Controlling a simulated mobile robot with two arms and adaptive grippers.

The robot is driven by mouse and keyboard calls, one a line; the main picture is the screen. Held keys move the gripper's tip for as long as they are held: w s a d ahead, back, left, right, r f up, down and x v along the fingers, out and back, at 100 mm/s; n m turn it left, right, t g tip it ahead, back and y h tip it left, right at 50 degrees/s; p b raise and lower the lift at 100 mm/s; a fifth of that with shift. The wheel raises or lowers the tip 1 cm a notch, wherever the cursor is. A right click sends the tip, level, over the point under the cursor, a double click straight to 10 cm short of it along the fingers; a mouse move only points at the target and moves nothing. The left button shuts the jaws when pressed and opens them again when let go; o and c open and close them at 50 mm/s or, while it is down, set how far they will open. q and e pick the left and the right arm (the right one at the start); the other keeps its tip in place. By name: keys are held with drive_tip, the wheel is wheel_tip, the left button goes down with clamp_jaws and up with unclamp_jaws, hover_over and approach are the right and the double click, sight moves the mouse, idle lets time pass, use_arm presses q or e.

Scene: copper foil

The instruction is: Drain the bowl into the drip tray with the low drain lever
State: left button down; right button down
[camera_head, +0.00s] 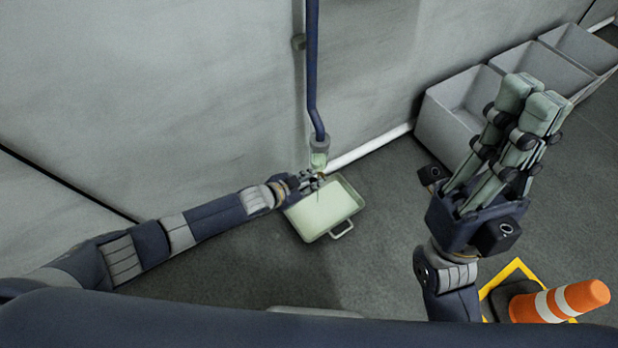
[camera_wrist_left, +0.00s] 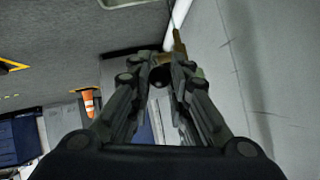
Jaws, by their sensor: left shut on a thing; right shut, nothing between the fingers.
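A dark blue pipe (camera_head: 312,70) runs down the wall to a small pale, see-through bowl (camera_head: 319,158). The drip tray (camera_head: 345,218), pale green with a handle at its front, sits on the floor below it. My left gripper (camera_head: 314,180) is just under the bowl, above the tray's back left corner. In the left wrist view its fingers (camera_wrist_left: 164,70) are shut at a brass-coloured lever (camera_wrist_left: 179,43), whose end they hide. My right gripper (camera_head: 533,98) is shut and empty, raised at the right, away from the bowl.
Several grey open bins (camera_head: 452,125) stand along the wall at the back right. The floor around the tray is clear.

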idle(0.3)
use_arm(q)
drive_tip(key=c, duration=1.5)
unclamp_jaws()
drive_tip(key=shift+o, duration=0.2)
drive_tip(key=shift+r, duration=0.1)
drive_tip(key=v, duration=0.8)
